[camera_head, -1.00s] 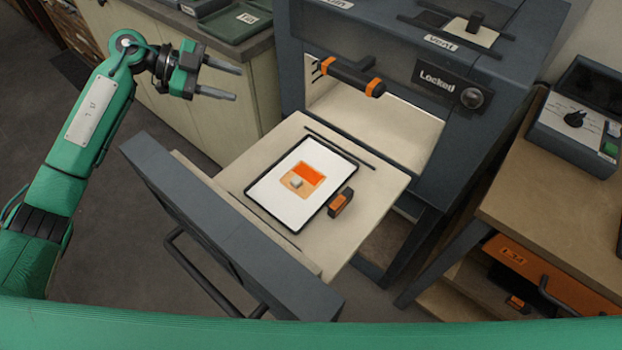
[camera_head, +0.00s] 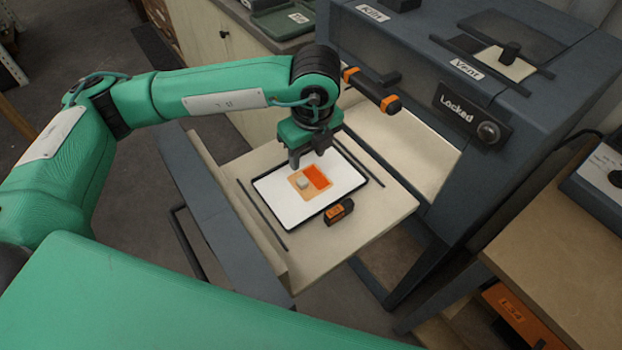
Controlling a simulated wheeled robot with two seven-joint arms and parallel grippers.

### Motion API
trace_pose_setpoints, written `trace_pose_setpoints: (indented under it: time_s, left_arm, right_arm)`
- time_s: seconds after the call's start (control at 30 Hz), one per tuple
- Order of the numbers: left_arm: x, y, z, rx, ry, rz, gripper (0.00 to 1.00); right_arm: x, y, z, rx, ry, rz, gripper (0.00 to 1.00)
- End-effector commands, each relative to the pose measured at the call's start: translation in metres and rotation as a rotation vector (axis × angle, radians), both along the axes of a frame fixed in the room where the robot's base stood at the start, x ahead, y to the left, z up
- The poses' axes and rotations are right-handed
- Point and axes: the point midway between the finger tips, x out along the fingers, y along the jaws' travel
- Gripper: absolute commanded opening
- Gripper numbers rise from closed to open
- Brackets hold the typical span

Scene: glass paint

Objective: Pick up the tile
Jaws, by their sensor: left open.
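My right gripper is out of view.
The dark kiln (camera_head: 425,120) stands behind the shelf (camera_head: 365,225), with an orange-and-black handle (camera_head: 371,90) near my left gripper. A small orange-and-black block (camera_head: 339,212) sits beside the board. A grey drawer front (camera_head: 225,215) borders the shelf at left. A wooden bench (camera_head: 555,225) stands at right.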

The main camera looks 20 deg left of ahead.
Motion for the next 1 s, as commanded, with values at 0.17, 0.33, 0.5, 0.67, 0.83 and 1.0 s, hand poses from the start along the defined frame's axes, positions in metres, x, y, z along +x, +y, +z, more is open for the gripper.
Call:
trace_pose_setpoints:
  time_s: [0.17, 0.33, 0.5, 0.67, 0.83, 1.0]
  left_arm:
    - [0.002, 0.003, -0.029, 0.000, 0.003, 0.000, 0.45]
    - [0.003, 0.004, -0.040, -0.002, 0.001, -0.001, 0.45]
    - [0.000, 0.011, -0.058, 0.001, 0.004, 0.001, 0.45]
    - [0.001, 0.014, -0.082, -0.002, 0.004, 0.001, 0.45]
    - [0.002, 0.015, -0.091, -0.002, 0.001, -0.001, 0.45]
    - [0.002, 0.014, -0.091, -0.003, 0.001, -0.001, 0.43]
  right_arm:
    - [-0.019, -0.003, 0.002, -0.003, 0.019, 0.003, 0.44]
    - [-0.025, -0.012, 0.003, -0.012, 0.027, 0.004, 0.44]
    - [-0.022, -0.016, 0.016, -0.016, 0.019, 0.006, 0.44]
    - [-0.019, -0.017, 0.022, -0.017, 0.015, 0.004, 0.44]
    - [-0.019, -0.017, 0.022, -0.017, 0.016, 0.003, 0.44]
    - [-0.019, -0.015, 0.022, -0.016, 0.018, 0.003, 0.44]
